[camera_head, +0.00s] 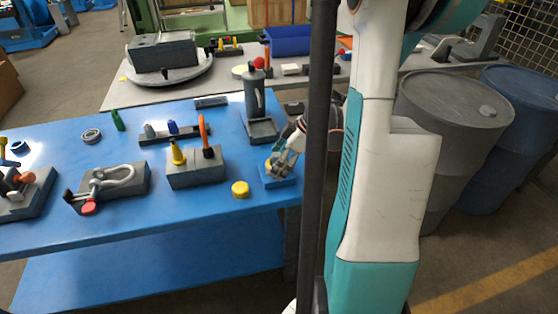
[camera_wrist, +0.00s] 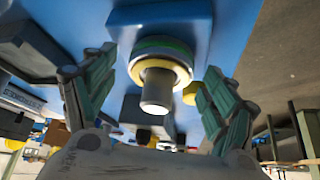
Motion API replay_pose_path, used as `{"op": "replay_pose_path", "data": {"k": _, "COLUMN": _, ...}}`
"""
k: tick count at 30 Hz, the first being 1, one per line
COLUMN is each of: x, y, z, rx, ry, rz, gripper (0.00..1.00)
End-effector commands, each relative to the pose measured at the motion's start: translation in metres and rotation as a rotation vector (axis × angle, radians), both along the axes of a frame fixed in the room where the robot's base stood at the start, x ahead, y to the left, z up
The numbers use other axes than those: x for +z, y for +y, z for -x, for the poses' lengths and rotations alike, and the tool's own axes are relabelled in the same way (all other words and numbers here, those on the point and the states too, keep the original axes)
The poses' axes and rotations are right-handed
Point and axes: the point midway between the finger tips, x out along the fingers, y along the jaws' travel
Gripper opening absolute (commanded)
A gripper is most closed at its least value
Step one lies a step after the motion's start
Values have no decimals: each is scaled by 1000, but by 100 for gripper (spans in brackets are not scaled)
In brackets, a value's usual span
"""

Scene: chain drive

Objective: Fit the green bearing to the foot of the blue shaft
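In the wrist view a blue block (camera_wrist: 185,15) carries a green ring (camera_wrist: 163,44), a yellow ring (camera_wrist: 175,68) and a grey pin (camera_wrist: 157,90) sticking out from their middle. The green ring may be the green bearing. My gripper (camera_wrist: 160,62) is open, with one finger on either side of the pin and rings, apparently apart from them. In the head view my gripper (camera_head: 282,161) is at the blue block (camera_head: 283,182) near the table's right end, partly hiding the yellow part. I cannot tell which piece is the blue shaft; a small blue peg (camera_head: 173,127) stands mid-table.
A yellow disc (camera_head: 240,189) lies left of the block. A grey block (camera_head: 197,172) with a yellow cone and orange lever stands further left. A grey stand (camera_head: 262,128) with a red knob rises behind my gripper. Barrels (camera_head: 453,110) stand right.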

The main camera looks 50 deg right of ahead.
Motion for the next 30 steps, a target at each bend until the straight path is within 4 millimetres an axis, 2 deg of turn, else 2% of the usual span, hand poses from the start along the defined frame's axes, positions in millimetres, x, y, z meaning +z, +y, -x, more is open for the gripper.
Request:
{"op": "replay_pose_path", "data": {"k": 9, "x": 1, "y": 0, "z": 1, "rx": 0, "ry": 1, "rz": 1, "gripper": 81}}
{"op": "replay_pose_path", "data": {"k": 14, "x": 12, "y": -4, "z": 6, "rx": -1, "ry": 0, "rz": 0, "gripper": 81}}
{"op": "replay_pose_path", "data": {"k": 24, "x": 68, "y": -23, "z": 32, "rx": -3, "ry": 0, "rz": -1, "gripper": 81}}
{"op": "replay_pose_path", "data": {"k": 30, "x": 94, "y": -32, "z": 43, "rx": -2, "ry": 1, "rz": -1, "gripper": 81}}
